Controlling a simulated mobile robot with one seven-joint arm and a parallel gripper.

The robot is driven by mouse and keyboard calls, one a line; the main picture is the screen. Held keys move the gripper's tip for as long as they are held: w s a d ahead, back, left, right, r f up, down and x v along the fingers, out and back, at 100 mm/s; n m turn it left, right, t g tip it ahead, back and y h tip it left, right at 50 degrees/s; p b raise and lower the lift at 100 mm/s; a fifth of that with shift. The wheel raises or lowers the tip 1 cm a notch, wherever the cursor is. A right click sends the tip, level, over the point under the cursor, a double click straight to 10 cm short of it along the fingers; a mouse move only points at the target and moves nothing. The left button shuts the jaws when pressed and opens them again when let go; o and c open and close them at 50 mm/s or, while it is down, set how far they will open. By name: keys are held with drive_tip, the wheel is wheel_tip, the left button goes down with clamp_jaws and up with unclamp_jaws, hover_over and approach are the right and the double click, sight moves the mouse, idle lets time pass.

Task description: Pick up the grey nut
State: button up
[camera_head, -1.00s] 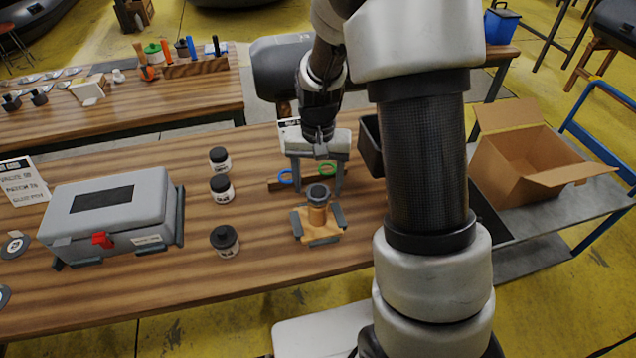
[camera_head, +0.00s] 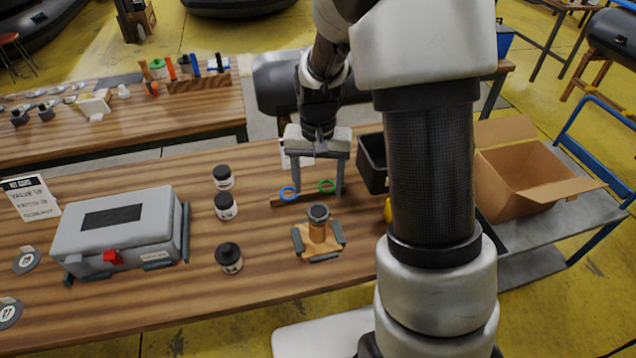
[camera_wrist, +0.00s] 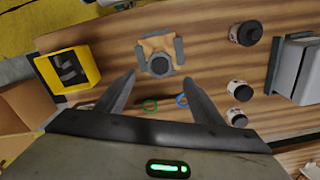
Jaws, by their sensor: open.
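The grey nut (camera_head: 318,212) sits on top of a wooden post on a small wooden stand (camera_head: 321,246) with grey edge pieces, on the front bench. In the wrist view the nut (camera_wrist: 159,65) shows from above, beyond my fingertips and roughly midway between them. My gripper (camera_head: 314,190) is open and empty, its fingers pointing down behind the stand. In the wrist view my gripper (camera_wrist: 158,82) also shows its two fingers spread apart, not touching the nut.
Green (camera_head: 327,186) and blue (camera_head: 288,193) rings stand on a strip near my fingers. Several black-lidded jars (camera_head: 229,257) and a grey case (camera_head: 118,229) are to the left. A black bin (camera_head: 372,162) is to the right, and a yellow box (camera_wrist: 67,73) shows in the wrist view.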

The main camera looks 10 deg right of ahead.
wheel_tip(320, 180, up, 9)
drive_tip(key=n, duration=0.8)
hover_over(318, 211)
drive_tip(key=n, duration=0.1)
wheel_tip(318, 211, down, 13)
drive_tip(key=shift+s+r+p, duration=0.15)
drive_tip(key=shift+p, duration=0.3)
drive_tip(key=f, duration=0.4)
drive_tip(key=shift+w+f, duration=0.2)
drive_tip(key=shift+f, duration=0.05)
drive_tip(key=c, duration=1.1)
